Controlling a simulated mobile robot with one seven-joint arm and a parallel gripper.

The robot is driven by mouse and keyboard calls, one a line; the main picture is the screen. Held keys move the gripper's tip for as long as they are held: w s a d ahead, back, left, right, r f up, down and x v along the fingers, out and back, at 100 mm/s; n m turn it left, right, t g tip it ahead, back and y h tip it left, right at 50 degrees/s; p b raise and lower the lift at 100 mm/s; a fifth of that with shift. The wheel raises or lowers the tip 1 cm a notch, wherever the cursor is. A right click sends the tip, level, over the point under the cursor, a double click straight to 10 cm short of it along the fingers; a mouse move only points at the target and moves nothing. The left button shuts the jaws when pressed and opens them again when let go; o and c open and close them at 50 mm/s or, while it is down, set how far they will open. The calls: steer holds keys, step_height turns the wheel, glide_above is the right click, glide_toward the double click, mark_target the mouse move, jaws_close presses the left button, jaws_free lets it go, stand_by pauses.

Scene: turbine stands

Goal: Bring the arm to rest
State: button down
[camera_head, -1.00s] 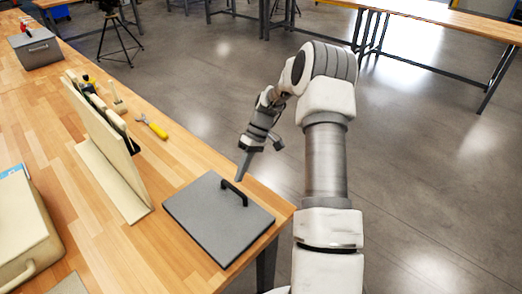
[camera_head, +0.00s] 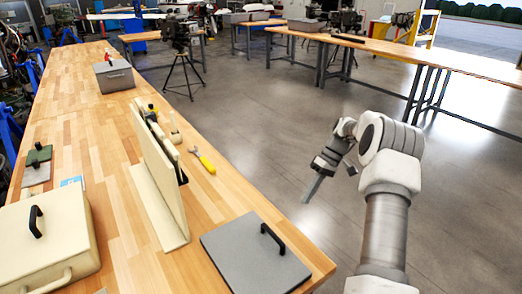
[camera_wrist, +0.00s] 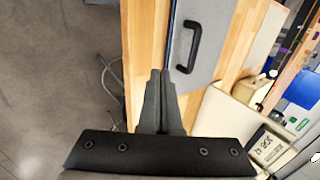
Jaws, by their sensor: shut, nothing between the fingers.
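My gripper (camera_head: 313,188) is shut and empty in the head view. It hangs over the grey floor, just right of the wooden bench's edge, with its fingers pointing down and left. In the wrist view my gripper's fingers (camera_wrist: 158,76) lie together, with nothing between them. My arm is bent at the elbow on the right side of the head view.
A grey plate with a black handle (camera_head: 248,262) lies at the bench's (camera_head: 105,150) near right corner. An upright cream panel (camera_head: 160,180), a yellow-handled tool (camera_head: 205,162) and a cream case (camera_head: 45,245) stand or lie further left. Open floor (camera_head: 270,130) lies beyond the gripper.

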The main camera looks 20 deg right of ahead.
steer(key=s+a+r+m+t+h, duration=0.15)
steer(key=s+a+r, duration=0.35)
steer(key=r, duration=0.5)
steer(key=s+a+r+t+h, duration=0.1)
steer(key=s+a+r+h, duration=0.2)
steer(key=a+r, duration=0.55)
steer(key=s+a+r+m+t+h, duration=0.1)
steer(key=s+a+t, duration=0.1)
steer(key=s, duration=0.8)
steer(key=s+a+r+m+t, duration=0.1)
steer(key=s+a+r+t, duration=0.1)
steer(key=s, duration=0.8)
steer(key=shift+a+r+t+h, duration=0.2)
steer(key=shift+a+t+h, duration=0.25)
steer(key=shift+a, duration=0.75)
steer(key=shift+s, duration=0.15)
